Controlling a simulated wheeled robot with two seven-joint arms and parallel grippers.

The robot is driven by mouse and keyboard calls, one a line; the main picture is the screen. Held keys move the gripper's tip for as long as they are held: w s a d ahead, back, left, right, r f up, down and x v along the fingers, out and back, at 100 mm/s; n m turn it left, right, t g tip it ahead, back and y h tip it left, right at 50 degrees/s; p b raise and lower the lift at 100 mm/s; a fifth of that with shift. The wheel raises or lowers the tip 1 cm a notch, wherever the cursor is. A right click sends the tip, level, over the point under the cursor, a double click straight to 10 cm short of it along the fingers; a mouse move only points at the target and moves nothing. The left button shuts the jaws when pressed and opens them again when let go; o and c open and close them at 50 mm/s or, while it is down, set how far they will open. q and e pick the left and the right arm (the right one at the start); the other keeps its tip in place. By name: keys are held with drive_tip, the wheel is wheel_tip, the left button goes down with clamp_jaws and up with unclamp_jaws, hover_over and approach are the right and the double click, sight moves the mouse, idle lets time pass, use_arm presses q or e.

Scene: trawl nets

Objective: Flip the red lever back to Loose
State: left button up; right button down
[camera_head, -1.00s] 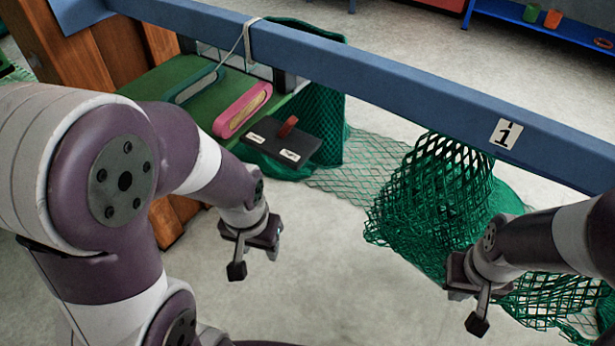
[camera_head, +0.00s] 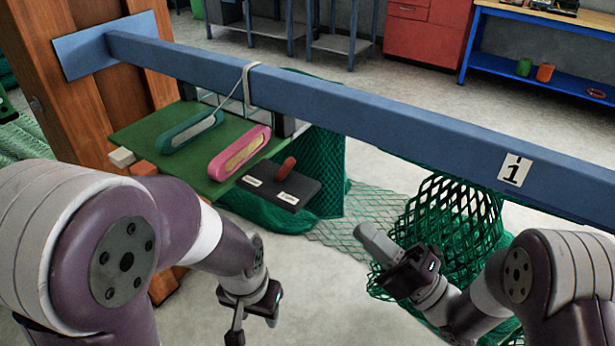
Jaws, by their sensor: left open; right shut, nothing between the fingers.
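The red lever (camera_head: 286,167) sticks up from a black plate (camera_head: 302,187) at the front right corner of the green board. The plate has two white labels (camera_head: 288,198), too small to read. The lever stands at the plate's back, tilted slightly right in the picture. My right gripper (camera_head: 368,232) is shut and empty, pointing up and left, to the right of the plate and apart from it. My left gripper (camera_head: 235,334) is open, low and below the board, pointing down; its fingertips are partly cut off by the lower edge.
The green board (camera_head: 135,137) carries a teal net needle (camera_head: 190,131) and a pink one (camera_head: 240,152). A blue beam (camera_head: 400,113) crosses above, with a cord tied round it. Green nets (camera_head: 450,225) hang behind my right arm. Bare floor lies between my arms.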

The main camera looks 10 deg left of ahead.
sight(294, 164)
drive_tip(key=p+x, duration=0.3)
drive_tip(key=x, duration=1)
drive_tip(key=shift+d+p, duration=0.1)
drive_tip(key=shift+p, duration=0.25)
drive_tip(key=shift+w+a+r, duration=0.2)
drive_tip(key=shift+a, duration=0.3)
drive_tip(key=shift+r, duration=0.15)
